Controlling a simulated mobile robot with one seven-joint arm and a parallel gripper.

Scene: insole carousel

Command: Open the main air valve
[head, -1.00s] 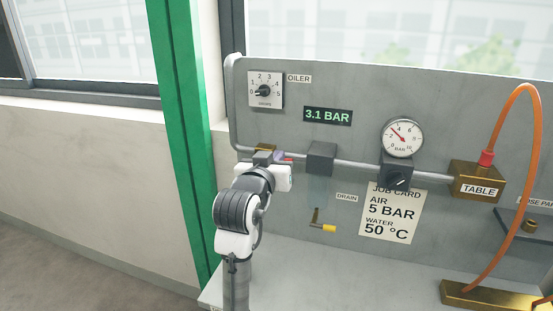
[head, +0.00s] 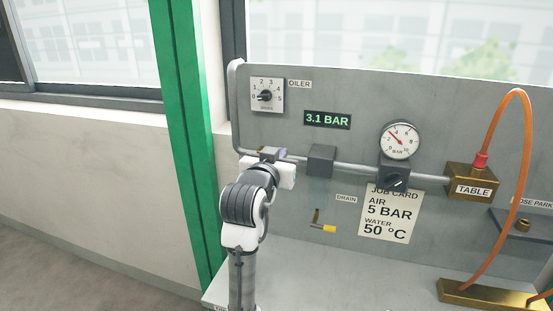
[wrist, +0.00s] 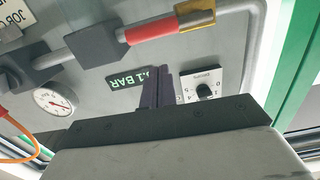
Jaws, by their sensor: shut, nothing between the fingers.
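The main air valve appears in the wrist view as a brass block (wrist: 197,14) on the pipe, with a red lever (wrist: 152,31) lying along the pipe line. In the head view my gripper and wrist hide most or all of this valve. My gripper (wrist: 158,74) is shut and empty, its dark purple fingers together. In the wrist view the fingertips are apart from the red lever in the picture. In the head view my gripper (head: 272,154) is in front of the pipe's left end.
A grey pipe block (head: 321,159), pressure gauge (head: 401,141) and brass TABLE block (head: 472,182) follow to the right. The display (head: 327,120) reads 3.1 BAR. The oiler dial (head: 267,96) is above, the yellow-tipped drain lever (head: 328,228) below. An orange hose (head: 521,170) arches at right.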

